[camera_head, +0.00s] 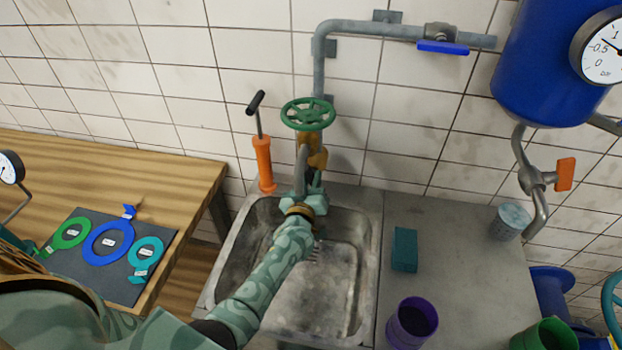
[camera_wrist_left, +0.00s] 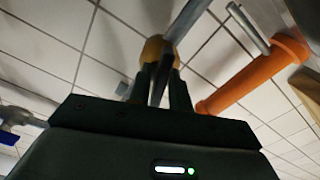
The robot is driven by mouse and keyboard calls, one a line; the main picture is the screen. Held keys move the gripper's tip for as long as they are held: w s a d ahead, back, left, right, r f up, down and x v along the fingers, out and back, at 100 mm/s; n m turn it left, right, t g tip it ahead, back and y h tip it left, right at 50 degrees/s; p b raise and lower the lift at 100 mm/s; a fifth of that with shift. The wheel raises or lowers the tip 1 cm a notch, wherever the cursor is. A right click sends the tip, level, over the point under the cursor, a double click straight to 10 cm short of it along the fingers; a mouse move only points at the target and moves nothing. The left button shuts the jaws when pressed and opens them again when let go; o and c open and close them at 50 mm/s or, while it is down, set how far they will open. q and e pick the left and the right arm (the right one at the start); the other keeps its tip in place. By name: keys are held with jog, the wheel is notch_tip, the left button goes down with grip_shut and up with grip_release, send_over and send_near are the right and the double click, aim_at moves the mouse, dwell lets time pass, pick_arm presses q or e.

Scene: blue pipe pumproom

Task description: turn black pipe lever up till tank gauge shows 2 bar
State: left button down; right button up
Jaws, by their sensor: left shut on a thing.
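I see no black pipe lever. A blue lever (camera_head: 443,47) lies along the upper grey pipe, and an orange lever (camera_head: 565,174) stands on the pipe under the blue tank (camera_head: 545,60). The tank gauge (camera_head: 602,48) is cut by the right edge; its needle appears to point between 0.5 and 1. My left gripper (camera_head: 306,192) is at the lower end of the grey tap spout (camera_head: 301,160), above the sink. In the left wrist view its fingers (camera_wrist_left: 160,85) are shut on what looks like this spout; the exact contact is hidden. My right gripper is out of view.
A green handwheel (camera_head: 308,114) tops the brass tap. An orange hand pump (camera_head: 263,163) stands just left of it. On the right counter are a teal sponge (camera_head: 404,250), a purple cup (camera_head: 412,322) and a pale cup (camera_head: 510,221). A wooden table (camera_head: 190,180) stands left.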

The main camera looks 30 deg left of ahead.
pick_arm(q)
jog(key=n, duration=0.4)
jog(key=shift+n+p, duration=0.3)
jog(key=n, duration=0.3)
jog(key=shift+d, duration=0.1)
jog(key=shift+n, duration=0.6)
jog(key=c, duration=1.5)
grip_release()
jog(key=shift+s+d, duration=0.15)
jog(key=shift+s, duration=0.3)
jog(key=p+v, duration=0.2)
jog(key=v, duration=1.3)
jog(key=shift+s, duration=0.15)
